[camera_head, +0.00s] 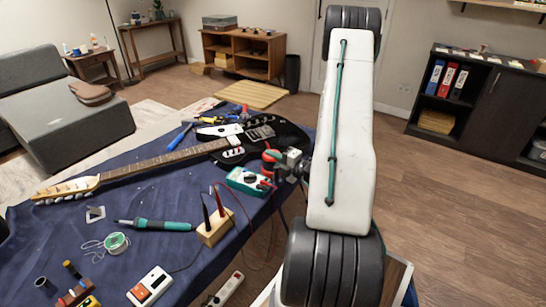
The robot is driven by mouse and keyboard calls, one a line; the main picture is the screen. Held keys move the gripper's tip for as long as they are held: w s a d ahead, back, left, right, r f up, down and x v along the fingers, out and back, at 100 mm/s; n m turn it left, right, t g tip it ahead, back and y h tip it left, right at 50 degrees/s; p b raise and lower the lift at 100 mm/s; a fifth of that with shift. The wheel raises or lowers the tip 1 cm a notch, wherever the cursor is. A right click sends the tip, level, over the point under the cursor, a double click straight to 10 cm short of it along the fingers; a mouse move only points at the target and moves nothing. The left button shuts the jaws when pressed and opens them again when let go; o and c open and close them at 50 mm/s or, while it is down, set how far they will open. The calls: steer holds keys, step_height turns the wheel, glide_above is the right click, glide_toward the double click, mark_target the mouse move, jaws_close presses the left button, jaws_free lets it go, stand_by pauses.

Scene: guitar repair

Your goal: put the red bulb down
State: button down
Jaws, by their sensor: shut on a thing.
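The red bulb (271,156) is at the right part of the blue-covered workbench (75,236). My gripper (281,163) comes in from the right and is shut on the bulb. The bulb looks to be just above or beside the teal multimeter (249,181); whether it touches anything below cannot be told. My pale arm link (345,130) stands large at the right and hides what lies behind it. The fingertips are small and partly hidden.
A black electric guitar (262,139) lies across the bench behind the bulb. A wooden block with probes (215,229), a teal soldering iron (160,224) and a solder spool (117,243) lie nearer. Thin red and black leads run by the multimeter. Bare cloth shows at the left.

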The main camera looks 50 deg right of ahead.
steer(key=shift+f, duration=0.1)
steer(key=c, duration=1.5)
jaws_free()
